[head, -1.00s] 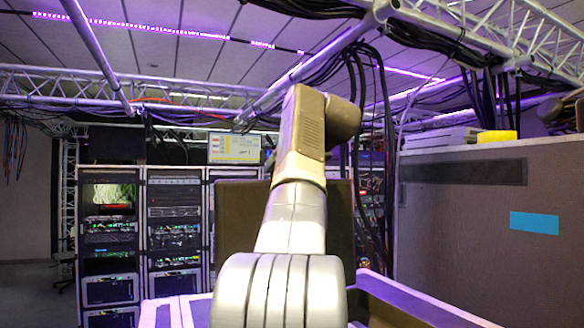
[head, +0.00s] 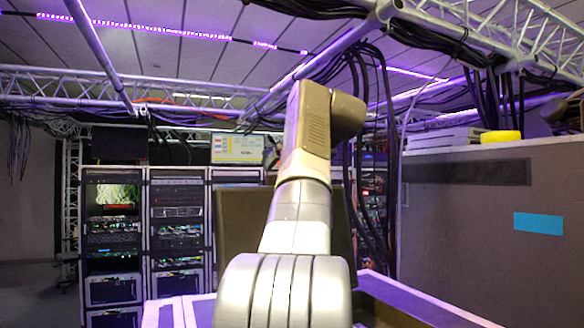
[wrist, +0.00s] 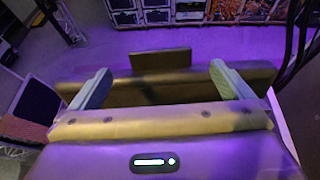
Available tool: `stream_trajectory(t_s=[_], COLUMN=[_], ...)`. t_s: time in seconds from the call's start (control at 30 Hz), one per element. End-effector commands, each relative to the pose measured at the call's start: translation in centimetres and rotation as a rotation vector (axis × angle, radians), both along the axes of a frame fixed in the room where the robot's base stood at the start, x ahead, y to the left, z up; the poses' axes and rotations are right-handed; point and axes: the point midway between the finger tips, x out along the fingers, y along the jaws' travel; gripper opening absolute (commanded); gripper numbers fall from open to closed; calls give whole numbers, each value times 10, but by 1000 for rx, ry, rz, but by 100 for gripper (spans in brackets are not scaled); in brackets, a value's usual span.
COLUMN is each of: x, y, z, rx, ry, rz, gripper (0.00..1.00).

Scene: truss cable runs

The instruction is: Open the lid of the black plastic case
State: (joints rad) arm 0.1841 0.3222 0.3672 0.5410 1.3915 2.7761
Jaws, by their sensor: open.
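My gripper (wrist: 162,68) is open in the wrist view, its two pale fingers spread wide with nothing between them that I can see held. Below and beyond the fingers is a wide dark brown, box-like thing (wrist: 150,92), which may be the black plastic case. A small dark panel (wrist: 160,60) stands at its far side. In the head view a dark upright panel (head: 235,225) shows behind my arm, and it may be a lid. My arm hides its middle. The gripper itself is hidden in the head view. I cannot tell whether the fingers touch anything.
Equipment racks (head: 176,235) stand at the back left, with a small monitor (head: 237,148) above them. A tall grey-brown panel (head: 480,230) with a blue patch stands at the right. Black cables (head: 375,190) hang beside my arm. Trusses (head: 180,88) run overhead. Open floor shows at the far left.

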Motion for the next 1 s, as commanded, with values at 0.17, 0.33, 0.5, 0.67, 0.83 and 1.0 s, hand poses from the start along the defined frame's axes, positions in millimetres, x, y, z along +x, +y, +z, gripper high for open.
stream_trajectory(t_s=[0.17,0.33,0.5,0.67,0.83,1.0], x=[-33,-67,-92,-104,-108,-107], y=[-15,-29,-39,-44,-45,-45], z=[17,33,45,50,51,51], rx=[-1,-1,-1,0,-1,-1], ry=[-6,-6,-6,-5,-4,-4], rz=[-4,-5,-4,-2,0,0], gripper=[100,100,100,100,100,100])
